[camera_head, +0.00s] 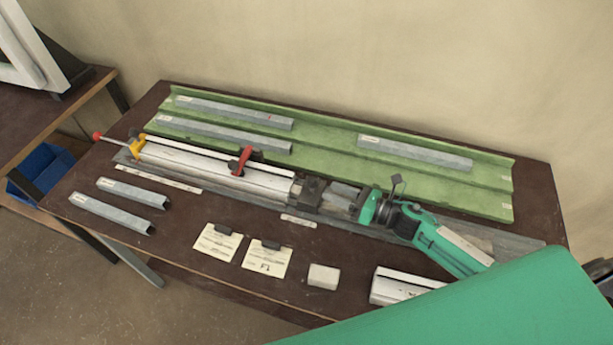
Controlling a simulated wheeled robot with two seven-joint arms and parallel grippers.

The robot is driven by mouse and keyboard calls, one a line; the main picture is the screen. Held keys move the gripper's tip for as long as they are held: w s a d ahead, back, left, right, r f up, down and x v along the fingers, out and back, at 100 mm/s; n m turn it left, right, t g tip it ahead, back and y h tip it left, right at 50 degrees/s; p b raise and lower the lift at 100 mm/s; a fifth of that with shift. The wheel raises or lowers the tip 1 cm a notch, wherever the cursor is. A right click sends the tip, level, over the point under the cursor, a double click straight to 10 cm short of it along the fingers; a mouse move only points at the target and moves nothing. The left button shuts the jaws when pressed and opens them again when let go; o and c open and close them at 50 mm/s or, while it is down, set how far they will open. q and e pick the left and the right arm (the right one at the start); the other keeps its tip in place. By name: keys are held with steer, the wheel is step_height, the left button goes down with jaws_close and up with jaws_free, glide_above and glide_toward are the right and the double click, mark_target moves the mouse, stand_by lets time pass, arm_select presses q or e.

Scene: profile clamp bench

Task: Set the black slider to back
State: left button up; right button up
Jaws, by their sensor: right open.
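A dark block (311,190), which looks like the black slider, sits on the long clamp rail near the middle of the bench. I cannot tell its exact setting. My right gripper (340,198) is open over the rail, just right of the dark block. My left gripper is not in view.
The clamp rail carries a red lever (241,160) and a yellow end piece (137,148). A green tray (330,150) with grey profiles lies behind. Two profiles, two paper cards (218,243) and a pale block (323,277) lie in front. A white profile (400,287) lies front right.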

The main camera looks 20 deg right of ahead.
mark_target(309, 181)
steer(key=p+x, duration=0.2)
steer(key=x, duration=0.6)
steer(key=shift+w+a+r+p, duration=0.1)
steer(key=shift+w+p, duration=0.05)
steer(key=shift+p, duration=0.2)
steer(key=shift+w+a, duration=0.25)
steer(key=shift+a, duration=0.05)
jaws_close()
